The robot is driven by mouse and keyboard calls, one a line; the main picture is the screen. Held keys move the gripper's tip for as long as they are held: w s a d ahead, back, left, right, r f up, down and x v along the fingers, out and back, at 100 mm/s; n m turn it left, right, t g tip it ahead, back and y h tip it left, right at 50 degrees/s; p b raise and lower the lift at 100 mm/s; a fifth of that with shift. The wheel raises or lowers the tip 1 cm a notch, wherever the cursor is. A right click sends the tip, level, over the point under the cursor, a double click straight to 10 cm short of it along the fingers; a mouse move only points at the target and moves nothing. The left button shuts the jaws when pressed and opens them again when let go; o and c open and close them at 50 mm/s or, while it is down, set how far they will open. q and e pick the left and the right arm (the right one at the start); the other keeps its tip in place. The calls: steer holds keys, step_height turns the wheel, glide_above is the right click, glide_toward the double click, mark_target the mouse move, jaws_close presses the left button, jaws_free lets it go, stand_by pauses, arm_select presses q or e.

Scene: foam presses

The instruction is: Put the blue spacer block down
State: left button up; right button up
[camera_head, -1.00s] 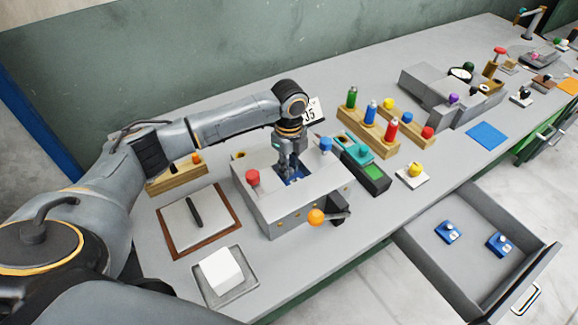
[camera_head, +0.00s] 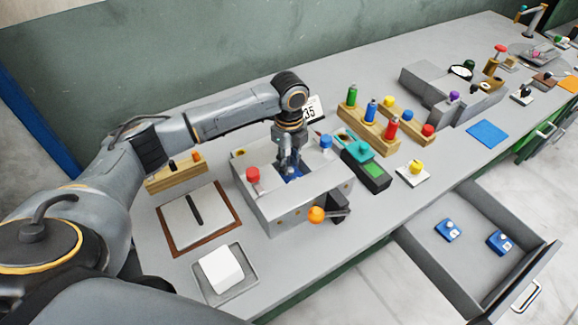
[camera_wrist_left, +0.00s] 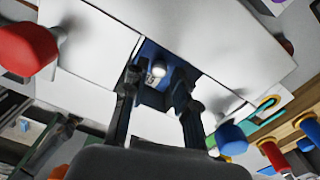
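The blue spacer block (camera_wrist_left: 150,52) sits in the opening in the top of the grey press (camera_head: 300,204). Its pale round knob and small label face up in the left wrist view. In the head view only a bit of blue (camera_head: 293,178) shows under my left gripper (camera_head: 288,167). My left fingers (camera_wrist_left: 158,76) stand apart over the block, one on each side of the knob, and look open. The gripper points straight down, and part of the block is hidden behind the fingers. My right gripper is not in view.
The press has a red knob (camera_head: 253,175), a blue knob (camera_head: 326,142) and an orange ball handle (camera_head: 316,214). A green-and-black device (camera_head: 366,172) stands close at right. Two similar blue blocks (camera_head: 448,230) lie in the open drawer (camera_head: 462,272). A white block (camera_head: 221,268) lies on a front tray.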

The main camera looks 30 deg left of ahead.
arm_select(q)
step_height(320, 180, up, 10)
steer(key=b, duration=0.2)
stand_by(0.4)
steer(key=shift+s, duration=0.1)
